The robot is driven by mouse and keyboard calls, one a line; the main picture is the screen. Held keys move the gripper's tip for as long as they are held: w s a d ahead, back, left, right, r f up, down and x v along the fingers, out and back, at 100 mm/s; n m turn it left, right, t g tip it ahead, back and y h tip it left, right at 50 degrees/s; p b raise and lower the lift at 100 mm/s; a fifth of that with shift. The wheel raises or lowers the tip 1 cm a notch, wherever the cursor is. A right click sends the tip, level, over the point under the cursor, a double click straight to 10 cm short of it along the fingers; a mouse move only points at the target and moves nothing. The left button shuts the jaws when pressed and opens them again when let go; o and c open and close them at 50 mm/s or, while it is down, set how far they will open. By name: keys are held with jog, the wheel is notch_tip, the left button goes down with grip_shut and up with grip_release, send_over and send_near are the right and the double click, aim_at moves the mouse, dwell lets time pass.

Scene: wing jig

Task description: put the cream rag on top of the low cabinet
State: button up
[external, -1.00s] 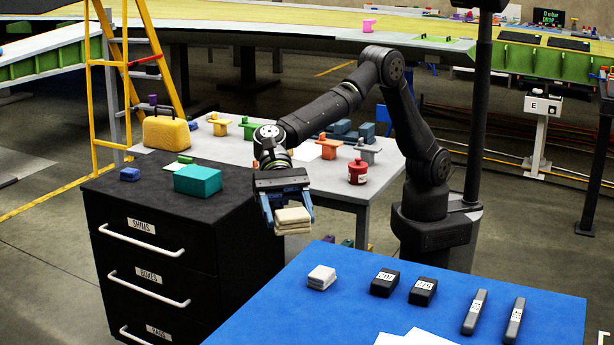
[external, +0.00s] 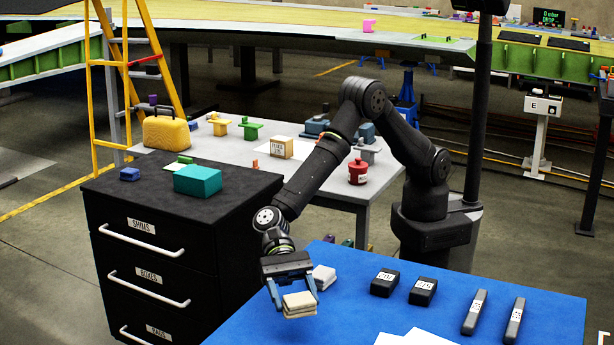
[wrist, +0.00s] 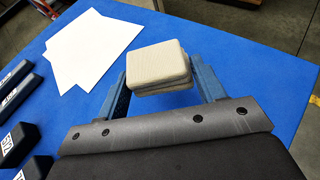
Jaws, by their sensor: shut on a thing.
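My gripper (external: 292,296) is shut on a folded cream rag (external: 299,303) and holds it over the left part of the blue table (external: 450,290). In the wrist view the cream rag (wrist: 158,66) sits between the two blue fingers. The low black cabinet (external: 240,184) stands to the left, with drawers labelled SHIMS, BOXES and one more. My gripper is right of the cabinet and apart from it.
On the cabinet top are a teal box (external: 197,180), a small blue block (external: 130,174) and a green piece (external: 180,163). Its front and right top areas are bare. Black boxes (external: 384,282) and white paper (external: 418,338) lie on the blue table. A grey table (external: 225,148) stands behind.

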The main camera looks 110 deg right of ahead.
aim_at(295, 331)
jog(key=shift+f, duration=2.8)
jog(key=shift+f, duration=0.55)
jog(key=o, duration=1.1)
jog(key=v, duration=1.7)
jog(key=shift+d, duration=0.25)
jog(key=shift+a, duration=0.15)
jog(key=x, duration=1.7)
jog(key=shift+a, duration=0.15)
